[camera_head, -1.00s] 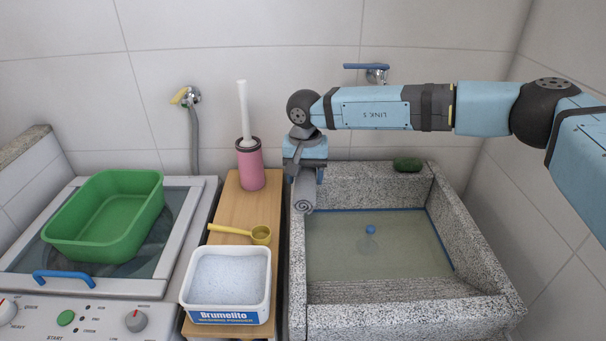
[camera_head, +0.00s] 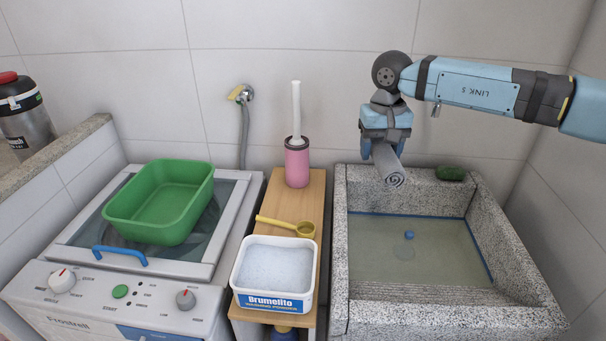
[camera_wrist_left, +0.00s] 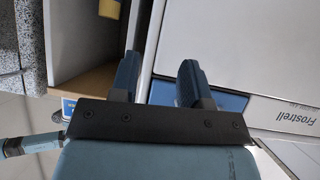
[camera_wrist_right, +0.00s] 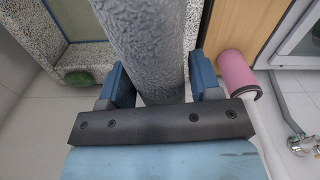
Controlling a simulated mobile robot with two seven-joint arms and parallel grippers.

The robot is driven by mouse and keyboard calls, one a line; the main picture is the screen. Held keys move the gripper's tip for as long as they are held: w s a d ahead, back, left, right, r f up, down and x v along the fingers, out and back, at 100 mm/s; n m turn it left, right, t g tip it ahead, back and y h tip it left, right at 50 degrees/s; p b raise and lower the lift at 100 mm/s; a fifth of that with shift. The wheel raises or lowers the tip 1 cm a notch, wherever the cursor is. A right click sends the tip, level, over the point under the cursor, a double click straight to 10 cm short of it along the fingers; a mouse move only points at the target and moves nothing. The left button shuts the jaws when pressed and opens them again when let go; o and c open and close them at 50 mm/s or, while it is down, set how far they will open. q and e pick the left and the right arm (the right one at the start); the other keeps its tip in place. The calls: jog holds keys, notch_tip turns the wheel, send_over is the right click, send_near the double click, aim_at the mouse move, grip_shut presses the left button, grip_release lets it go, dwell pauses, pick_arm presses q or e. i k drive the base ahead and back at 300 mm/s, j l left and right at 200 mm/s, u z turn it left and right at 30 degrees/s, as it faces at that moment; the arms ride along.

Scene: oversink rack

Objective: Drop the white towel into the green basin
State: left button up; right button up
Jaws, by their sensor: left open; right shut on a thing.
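A rolled towel (camera_head: 390,168), grey-white in this light, is in my right gripper (camera_head: 384,146) above the back left part of the stone sink. In the right wrist view the towel (camera_wrist_right: 150,45) runs between the two fingers of my right gripper (camera_wrist_right: 160,88). The green basin (camera_head: 150,221) sits on the washing machine lid at the left and looks empty. It is well to the left of my right gripper. My left gripper (camera_wrist_left: 158,80) shows only in the left wrist view, open and empty, in front of the machine's front panel.
A wooden stand (camera_head: 310,217) between machine and sink holds a pink brush holder (camera_head: 297,163), a yellow scoop (camera_head: 288,226) and a white powder tub (camera_head: 273,275). The stone sink (camera_head: 450,316) holds water and a blue ball. A dark bottle (camera_head: 25,120) stands on the left ledge.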

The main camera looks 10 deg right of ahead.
aim_at(177, 210)
jog(key=u, duration=1)
jog(key=i+j+u, duration=0.2)
jog(key=i+j, duration=0.15)
jog(key=i, duration=0.1)
